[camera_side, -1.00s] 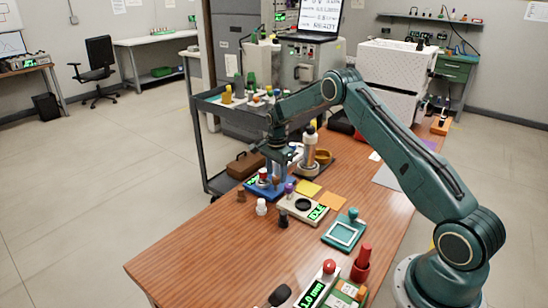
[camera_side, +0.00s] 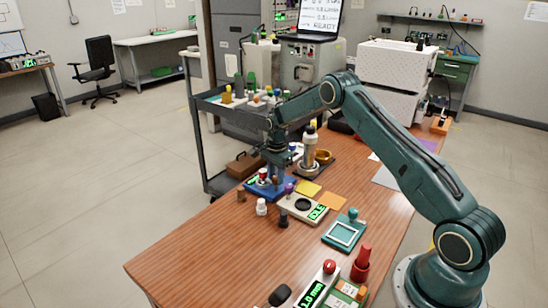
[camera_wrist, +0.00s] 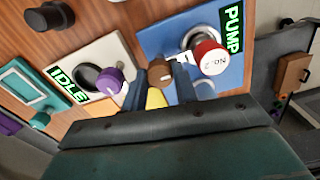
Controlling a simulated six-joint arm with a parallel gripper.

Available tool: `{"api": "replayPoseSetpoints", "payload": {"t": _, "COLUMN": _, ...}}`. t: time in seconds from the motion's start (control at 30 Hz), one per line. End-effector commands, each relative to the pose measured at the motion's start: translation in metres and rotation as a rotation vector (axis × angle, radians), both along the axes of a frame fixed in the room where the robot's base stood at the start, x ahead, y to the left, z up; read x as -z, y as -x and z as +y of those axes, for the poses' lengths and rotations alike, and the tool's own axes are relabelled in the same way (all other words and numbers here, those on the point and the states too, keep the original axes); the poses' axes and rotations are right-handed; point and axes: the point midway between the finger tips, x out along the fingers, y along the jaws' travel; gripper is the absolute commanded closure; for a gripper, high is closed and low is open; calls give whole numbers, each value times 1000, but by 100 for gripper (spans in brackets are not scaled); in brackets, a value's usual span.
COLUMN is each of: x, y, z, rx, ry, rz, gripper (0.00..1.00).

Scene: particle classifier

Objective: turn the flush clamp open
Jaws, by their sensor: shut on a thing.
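The blue pump station (camera_side: 257,189) stands toward the far end of the wooden table, and its sign reads PUMP in the wrist view (camera_wrist: 235,75). A brown knob (camera_wrist: 160,72), which looks like the flush clamp's handle, is at the station's edge. My gripper (camera_side: 276,171) points down over the station. In the wrist view its two blue-grey fingers (camera_wrist: 161,86) are on either side of the brown knob and shut on it. A red-capped vial marked No.2 (camera_wrist: 209,57) sits in the station close beside the fingers. The knob's lower part is hidden.
A pale unit with a black round well (camera_side: 303,205) and IDLE display stands just nearer, with a purple knob (camera_wrist: 110,81) close to my fingers. A bottle holder (camera_side: 310,160) stands behind. A white-capped vial (camera_side: 261,207) is in front. The table's front left is clear.

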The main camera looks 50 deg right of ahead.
Motion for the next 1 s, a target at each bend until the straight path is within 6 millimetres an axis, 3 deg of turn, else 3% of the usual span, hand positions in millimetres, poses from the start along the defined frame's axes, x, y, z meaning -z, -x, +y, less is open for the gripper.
{"api": "replayPoseSetpoints", "payload": {"t": 0.47, "x": 0, "y": 0, "z": 0, "rx": -204, "ry": -1, "rz": 2, "gripper": 94}}
{"api": "replayPoseSetpoints", "payload": {"t": 1.0, "x": 0, "y": 0, "z": 0, "rx": -700, "ry": 0, "rz": 2, "gripper": 94}}
